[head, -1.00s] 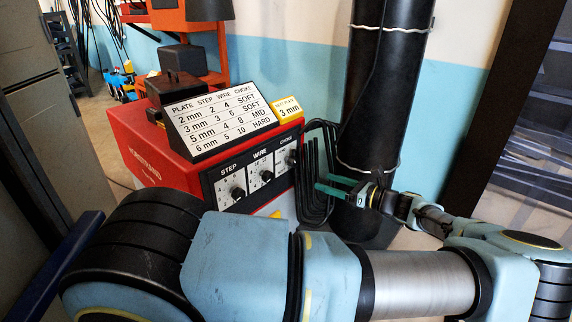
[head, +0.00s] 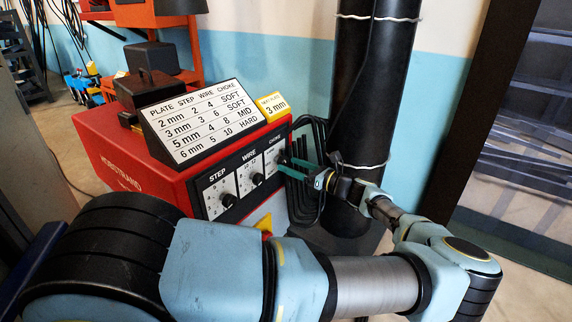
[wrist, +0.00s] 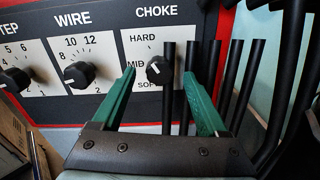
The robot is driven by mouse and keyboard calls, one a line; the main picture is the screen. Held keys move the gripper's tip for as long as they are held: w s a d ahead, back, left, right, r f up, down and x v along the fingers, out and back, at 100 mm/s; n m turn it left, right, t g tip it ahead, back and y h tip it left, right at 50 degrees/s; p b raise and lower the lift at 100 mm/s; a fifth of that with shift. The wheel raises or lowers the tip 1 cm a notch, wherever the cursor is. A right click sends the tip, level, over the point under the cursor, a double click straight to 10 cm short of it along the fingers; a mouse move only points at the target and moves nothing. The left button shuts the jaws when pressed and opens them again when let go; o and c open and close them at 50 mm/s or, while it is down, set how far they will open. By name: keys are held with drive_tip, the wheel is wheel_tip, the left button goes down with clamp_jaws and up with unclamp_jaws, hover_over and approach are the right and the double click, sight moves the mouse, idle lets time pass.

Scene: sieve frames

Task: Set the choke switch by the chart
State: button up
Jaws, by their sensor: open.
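The chart (head: 205,118) on the red machine (head: 130,155) lists plate, step, wire and choke; its 3 mm row reads 3, 6, SOFT. A yellow card (head: 272,106) beside it reads 3 mm. The black choke knob (wrist: 157,70) is at the right of the panel, with HARD, MID and SOFT marked at its left. Its pointer seems to be on the upper left, but the exact setting is unclear. My gripper (wrist: 159,74) is open, with green fingers either side of the knob in the wrist view. I cannot tell whether they touch it. In the head view, my gripper (head: 282,161) is at the choke panel.
The wire knob (wrist: 79,74) and step knob (wrist: 15,80) are to the left. Black rods (wrist: 236,80) hang close by my right finger, one across the view between the fingers. A black cylinder (head: 375,90) stands behind my wrist.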

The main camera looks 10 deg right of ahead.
drive_tip(key=shift+x, duration=1.25)
drive_tip(key=shift+c, duration=0.3)
clamp_jaws()
